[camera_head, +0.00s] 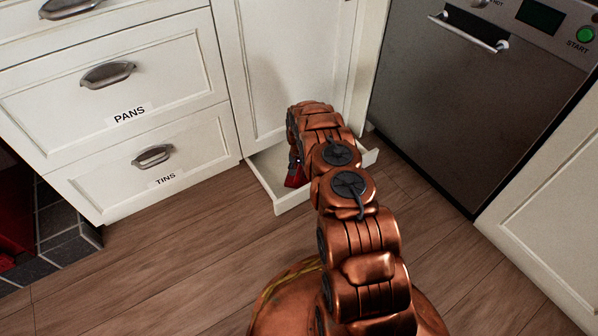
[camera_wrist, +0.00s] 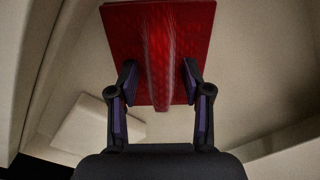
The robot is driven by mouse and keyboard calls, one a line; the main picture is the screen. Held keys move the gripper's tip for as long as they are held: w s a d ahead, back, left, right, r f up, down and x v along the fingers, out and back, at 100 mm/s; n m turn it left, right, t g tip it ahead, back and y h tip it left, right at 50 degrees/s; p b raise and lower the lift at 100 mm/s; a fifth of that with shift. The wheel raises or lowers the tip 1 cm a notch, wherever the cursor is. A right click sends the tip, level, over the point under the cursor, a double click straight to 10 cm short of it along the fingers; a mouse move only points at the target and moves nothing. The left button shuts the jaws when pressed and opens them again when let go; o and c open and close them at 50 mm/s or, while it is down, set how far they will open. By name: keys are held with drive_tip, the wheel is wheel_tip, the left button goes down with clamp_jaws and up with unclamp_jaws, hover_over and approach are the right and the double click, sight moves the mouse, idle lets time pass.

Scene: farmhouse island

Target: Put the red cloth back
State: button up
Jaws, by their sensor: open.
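The red cloth (camera_wrist: 194,30) fills the upper middle of the wrist view, with a raised fold running down its centre. My gripper (camera_wrist: 160,82) is open, with one finger on each side of that fold. I cannot tell whether the fingers touch the cloth. In the head view a small part of the red cloth (camera_head: 295,178) shows beside my arm, at the low open drawer (camera_head: 292,204) near the floor. My arm hides most of the drawer and nearly all of my gripper there.
A pale flat block (camera_wrist: 88,125) lies left of the fingers in the wrist view. White drawers labelled PANS (camera_head: 110,90) and TINS (camera_head: 150,170) are shut. A steel appliance (camera_head: 465,110) stands right. Another red item (camera_head: 14,215) sits in a dark niche at left. Wooden floor (camera_head: 180,260) is clear.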

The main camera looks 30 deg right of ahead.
drive_tip(key=shift+r, duration=0.15)
wheel_tip(320, 180, up, 12)
drive_tip(key=p, duration=0.4)
wheel_tip(320, 180, up, 14)
drive_tip(key=n, duration=0.2)
hover_over(299, 171)
drive_tip(key=s+a, duration=0.3)
drive_tip(key=a, duration=0.4)
drive_tip(key=s+a+r+n+g, duration=0.1)
drive_tip(key=s+a+r, duration=0.3)
drive_tip(key=s+r, duration=0.3)
drive_tip(key=s+a+r+n, duration=0.2)
drive_tip(key=s+a+r, duration=0.3)
drive_tip(key=r, duration=0.3)
drive_tip(key=s+a+r+n, duration=0.1)
drive_tip(key=s+a+r, duration=0.1)
drive_tip(key=s, duration=0.8)
drive_tip(key=s+a+r+n+g, duration=0.1)
drive_tip(key=s+r, duration=0.4)
drive_tip(key=s, duration=0.6)
drive_tip(key=s+a+r+n+g, duration=0.1)
drive_tip(key=s+a+r, duration=0.2)
drive_tip(key=s, duration=0.8)
drive_tip(key=shift+a+r+n, duration=0.25)
drive_tip(key=shift+a+n, duration=0.15)
drive_tip(key=shift+a, duration=0.2)
